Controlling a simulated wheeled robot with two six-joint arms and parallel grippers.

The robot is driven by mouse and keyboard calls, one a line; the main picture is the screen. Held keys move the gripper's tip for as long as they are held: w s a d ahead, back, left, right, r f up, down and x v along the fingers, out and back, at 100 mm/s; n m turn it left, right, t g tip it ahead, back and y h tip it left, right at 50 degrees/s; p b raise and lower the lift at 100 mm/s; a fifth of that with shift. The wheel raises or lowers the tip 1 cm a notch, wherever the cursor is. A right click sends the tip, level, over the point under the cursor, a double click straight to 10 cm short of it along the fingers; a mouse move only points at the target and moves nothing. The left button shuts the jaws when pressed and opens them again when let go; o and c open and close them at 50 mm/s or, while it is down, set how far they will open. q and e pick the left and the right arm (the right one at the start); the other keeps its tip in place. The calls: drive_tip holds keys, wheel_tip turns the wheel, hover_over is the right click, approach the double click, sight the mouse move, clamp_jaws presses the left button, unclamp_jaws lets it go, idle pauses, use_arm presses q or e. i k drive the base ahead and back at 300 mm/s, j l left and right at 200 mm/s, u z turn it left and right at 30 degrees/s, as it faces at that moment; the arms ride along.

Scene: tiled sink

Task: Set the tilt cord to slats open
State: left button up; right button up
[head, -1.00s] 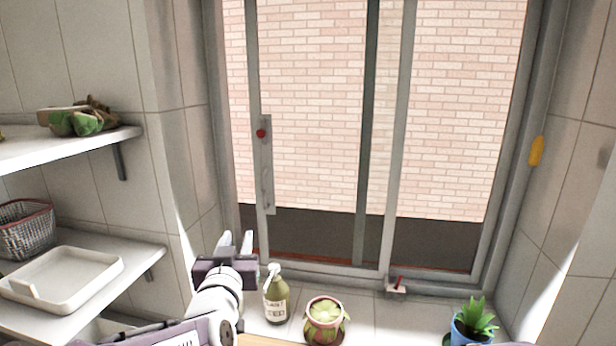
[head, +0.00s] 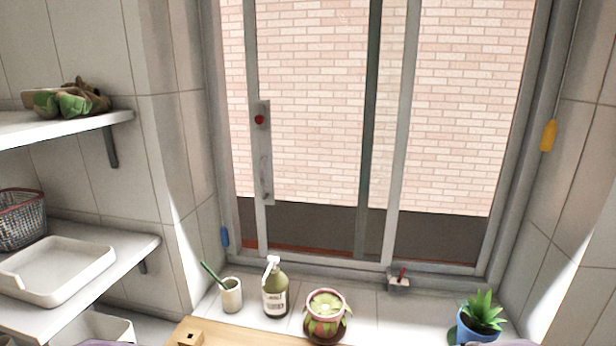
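A yellow cord pull (head: 548,135) hangs on a thin cord beside the right window frame. A blue cord pull (head: 224,237) hangs low beside the left window frame; its cord is hard to make out. I cannot tell from this view which of the two is the tilt cord. No blind slats show in front of the window (head: 310,120); the top of the window is out of view. Neither of my grippers is in view.
On the sill stand a cup with a green brush (head: 231,296), a soap bottle (head: 275,292), a pink pot (head: 325,315) and a blue-potted plant (head: 478,318). Shelves with a white tray (head: 60,268) and a basket (head: 20,218) are at left. A wooden board (head: 225,333) lies in front.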

sight(548, 137)
drive_tip(key=z, duration=1.45)
